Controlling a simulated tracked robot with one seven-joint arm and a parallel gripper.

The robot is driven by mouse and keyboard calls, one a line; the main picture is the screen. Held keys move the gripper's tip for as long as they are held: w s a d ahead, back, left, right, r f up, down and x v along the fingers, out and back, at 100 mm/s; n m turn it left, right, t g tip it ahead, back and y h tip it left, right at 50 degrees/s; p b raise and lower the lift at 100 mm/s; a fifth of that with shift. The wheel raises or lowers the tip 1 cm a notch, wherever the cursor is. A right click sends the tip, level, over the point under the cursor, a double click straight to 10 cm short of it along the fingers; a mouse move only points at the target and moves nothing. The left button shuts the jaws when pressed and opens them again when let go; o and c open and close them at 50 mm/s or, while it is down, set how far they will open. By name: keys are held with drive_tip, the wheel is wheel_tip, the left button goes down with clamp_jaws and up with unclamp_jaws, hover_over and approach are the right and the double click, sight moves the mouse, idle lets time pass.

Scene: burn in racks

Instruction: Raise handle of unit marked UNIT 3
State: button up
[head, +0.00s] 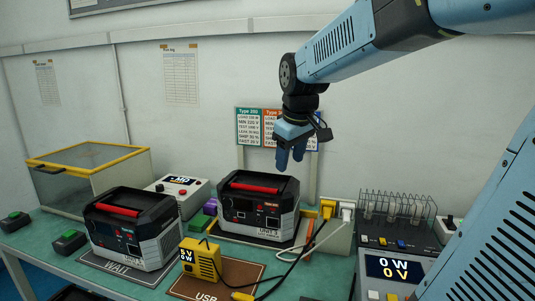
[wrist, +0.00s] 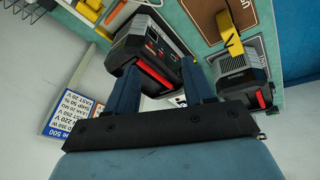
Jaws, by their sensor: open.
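The unit that seems to be marked UNIT 3 (head: 240,212) is a black and grey power station at the back middle of the bench. Its label is small and hard to read. Its red handle (head: 254,188) lies flat along the top. In the wrist view the unit (wrist: 150,38) shows beyond my fingers, with its red handle (wrist: 155,79) seen between them. My gripper (head: 290,160) is open and empty, pointing down, above the unit and slightly right of its handle. It also shows in the wrist view (wrist: 162,72).
A similar unit (head: 110,228) with a red handle stands on the WAIT mat (head: 117,266) at left. A glass box (head: 90,170) is at back left.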

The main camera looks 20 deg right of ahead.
drive_tip(key=w+f+n+g, duration=0.1)
drive_tip(key=w+f+n, duration=0.15)
drive_tip(key=w, duration=0.75)
drive_tip(key=n+g+h, duration=0.1)
drive_tip(key=n, duration=0.2)
approach(273, 190)
drive_tip(key=shift+n, duration=0.25)
drive_tip(key=f, duration=0.2)
drive_tip(key=w+f, duration=0.1)
drive_tip(key=f, duration=0.2)
drive_tip(key=d+f, duration=0.1)
drive_tip(key=f, duration=0.2)
drive_tip(key=shift+w+f, duration=0.25)
drive_tip(key=shift+w, duration=0.1)
drive_tip(key=shift+c, duration=0.3)
clamp_jaws()
drive_tip(key=c, duration=0.6)
unclamp_jaws()
drive_tip(key=shift+c, duration=1.2)
